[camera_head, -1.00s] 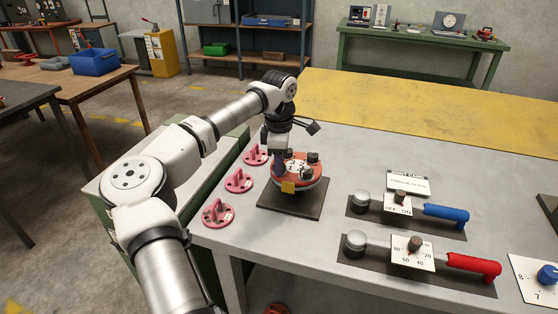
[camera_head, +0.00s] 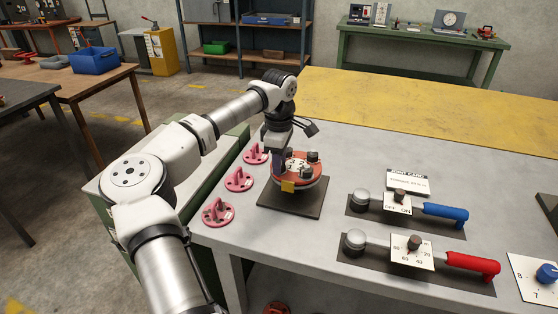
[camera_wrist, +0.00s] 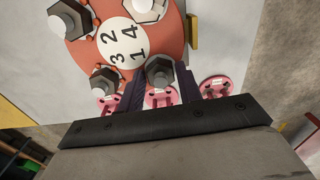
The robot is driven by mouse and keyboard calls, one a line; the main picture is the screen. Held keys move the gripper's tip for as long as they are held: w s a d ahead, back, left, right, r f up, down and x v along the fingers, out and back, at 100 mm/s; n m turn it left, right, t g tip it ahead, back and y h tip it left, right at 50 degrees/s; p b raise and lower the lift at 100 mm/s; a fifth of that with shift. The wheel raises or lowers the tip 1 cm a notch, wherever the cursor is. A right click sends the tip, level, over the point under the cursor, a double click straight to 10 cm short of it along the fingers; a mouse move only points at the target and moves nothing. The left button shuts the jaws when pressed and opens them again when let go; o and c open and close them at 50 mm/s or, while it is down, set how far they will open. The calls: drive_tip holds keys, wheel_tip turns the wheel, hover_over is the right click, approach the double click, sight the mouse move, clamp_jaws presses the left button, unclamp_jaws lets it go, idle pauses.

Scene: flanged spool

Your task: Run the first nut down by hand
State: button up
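The flanged spool has an orange-red top flange (camera_head: 290,181) and stands on a dark square base plate (camera_head: 310,207). One nut (camera_wrist: 160,70) sits at the flange edge, below the disc. My gripper (camera_wrist: 161,80) has its two dark fingers on either side of this nut. Its inner faces lie close to the nut's sides, but I cannot tell contact from a small gap. In the head view my gripper (camera_head: 278,165) is at the flange's left side, partly hiding it.
Three pink round fixtures (camera_head: 239,180) stand left of the spool. A blue-handled lever (camera_head: 446,212) and a red-handled lever (camera_head: 472,263) lie to the right. A small sign (camera_head: 408,182) stands behind them. The bench (camera_head: 355,155) is clear between spool and yellow strip.

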drive_tip(key=shift+o, duration=1.4)
wheel_tip(320, 180, up, 14)
drive_tip(key=b, duration=0.2)
drive_tip(key=shift+f, duration=0.1)
